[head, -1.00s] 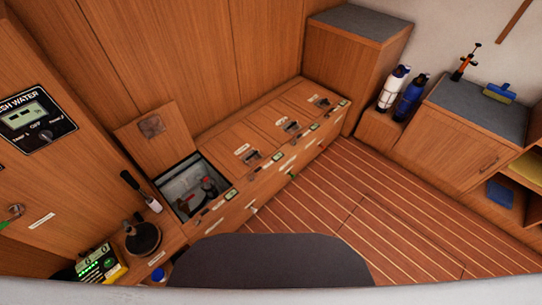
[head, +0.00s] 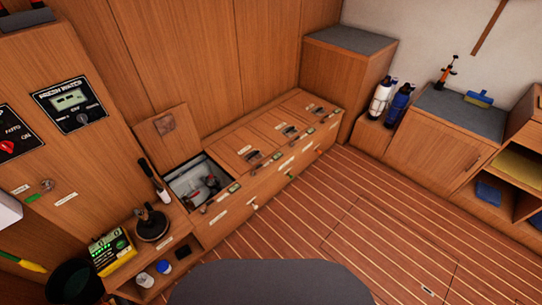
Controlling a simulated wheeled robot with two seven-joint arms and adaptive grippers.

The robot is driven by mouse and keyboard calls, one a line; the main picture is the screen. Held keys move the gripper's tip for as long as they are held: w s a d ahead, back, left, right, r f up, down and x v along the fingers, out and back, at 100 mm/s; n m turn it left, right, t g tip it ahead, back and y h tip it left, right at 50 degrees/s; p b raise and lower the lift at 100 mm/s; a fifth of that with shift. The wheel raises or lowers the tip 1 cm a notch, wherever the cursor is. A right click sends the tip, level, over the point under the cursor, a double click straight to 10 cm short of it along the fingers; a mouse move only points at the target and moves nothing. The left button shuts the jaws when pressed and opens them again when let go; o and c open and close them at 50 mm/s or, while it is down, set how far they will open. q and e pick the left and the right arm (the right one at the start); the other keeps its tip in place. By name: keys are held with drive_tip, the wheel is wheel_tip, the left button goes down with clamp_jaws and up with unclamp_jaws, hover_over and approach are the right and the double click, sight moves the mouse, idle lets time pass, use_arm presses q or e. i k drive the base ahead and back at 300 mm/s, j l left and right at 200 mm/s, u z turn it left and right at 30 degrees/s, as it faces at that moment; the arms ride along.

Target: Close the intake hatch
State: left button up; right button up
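An open wooden hatch lid (head: 166,132) stands upright, leaning back against the wall, at the left end of the low bench in the head view. Below it is the open compartment (head: 188,186), with a white interior and dark and red fittings inside. I cannot read the labels to tell which hatch is the intake one. The other lids along the bench, such as the middle lid (head: 248,143) and the far lid (head: 308,104), lie shut with dark latches. Neither of my grippers shows in the view.
A black-handled tool (head: 153,180) and a dark round-based item (head: 152,223) stand left of the opening. A green-lit yellow device (head: 110,250) and small jars (head: 146,280) are nearer. The striped floor (head: 330,225) is clear. Two bottles (head: 390,102) stand at the back right.

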sight(171, 138)
drive_tip(key=i+l+u, duration=0.25)
drive_tip(key=i+l, duration=0.55)
drive_tip(key=i+l+u, duration=0.3)
drive_tip(key=i+l, duration=0.6)
